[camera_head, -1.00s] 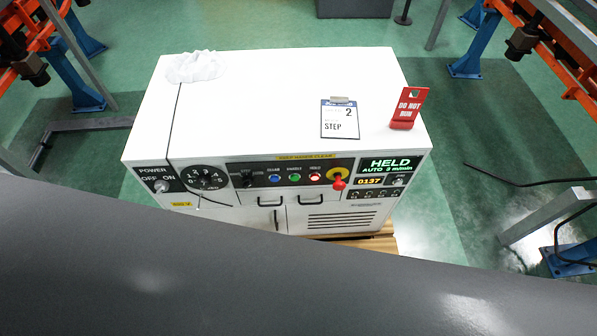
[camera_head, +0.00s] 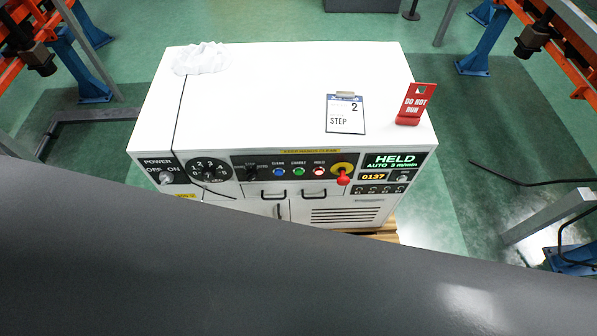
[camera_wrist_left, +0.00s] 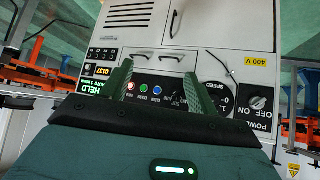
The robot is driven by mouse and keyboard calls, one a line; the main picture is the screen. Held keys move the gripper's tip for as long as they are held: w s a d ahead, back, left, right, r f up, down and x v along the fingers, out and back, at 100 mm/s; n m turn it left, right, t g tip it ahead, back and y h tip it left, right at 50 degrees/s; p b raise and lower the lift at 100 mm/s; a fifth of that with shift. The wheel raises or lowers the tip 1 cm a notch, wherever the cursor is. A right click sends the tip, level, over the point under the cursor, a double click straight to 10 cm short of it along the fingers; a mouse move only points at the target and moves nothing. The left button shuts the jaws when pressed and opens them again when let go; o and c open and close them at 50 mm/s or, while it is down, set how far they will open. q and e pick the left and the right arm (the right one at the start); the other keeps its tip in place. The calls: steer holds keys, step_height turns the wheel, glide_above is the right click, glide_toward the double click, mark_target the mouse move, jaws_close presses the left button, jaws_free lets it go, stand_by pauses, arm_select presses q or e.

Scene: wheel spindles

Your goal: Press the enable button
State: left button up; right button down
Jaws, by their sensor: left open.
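The green enable button (camera_head: 298,171) is on the dark control strip of the white cabinet (camera_head: 270,95), between the blue clear button (camera_head: 278,172) and the lit red hold button (camera_head: 319,171). In the left wrist view, turned upside down, the green button (camera_wrist_left: 144,89) shows between the fingers of my left gripper (camera_wrist_left: 159,72). The fingers are open and empty, with the panel beyond them. I cannot tell how far they are from the button. My right gripper is in neither current view.
A red emergency knob (camera_head: 343,179) sits right of the buttons. The display (camera_head: 394,161) reads HELD. Orange and blue frames stand both sides.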

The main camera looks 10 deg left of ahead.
arm_select(q)
steer(key=shift+a, duration=0.1)
jaws_close()
stand_by(0.7)
stand_by(0.8)
